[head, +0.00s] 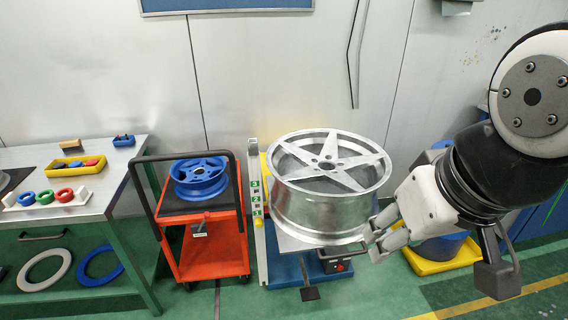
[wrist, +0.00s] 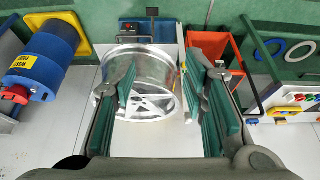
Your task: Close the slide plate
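A silver five-spoke wheel (head: 325,205) rests on a flat grey plate (head: 290,243), which I take to be the slide plate, over a blue base (head: 285,272). The plate's near edge shows; the wheel covers most of it. My gripper (head: 374,242) is beside the wheel's lower right side and the plate's right end; contact cannot be told. In the wrist view my gripper (wrist: 160,85) has its green-padded fingers wide apart, with the wheel (wrist: 143,105) seen beyond and nothing clearly held.
A black box with a red button (head: 338,263) and a pedal (head: 310,293) are at the stand's front. A numbered post (head: 257,210) stands left of the wheel. An orange cart (head: 212,250) holds a blue wheel (head: 200,178). A blue drum (head: 440,248) stands right, behind my arm.

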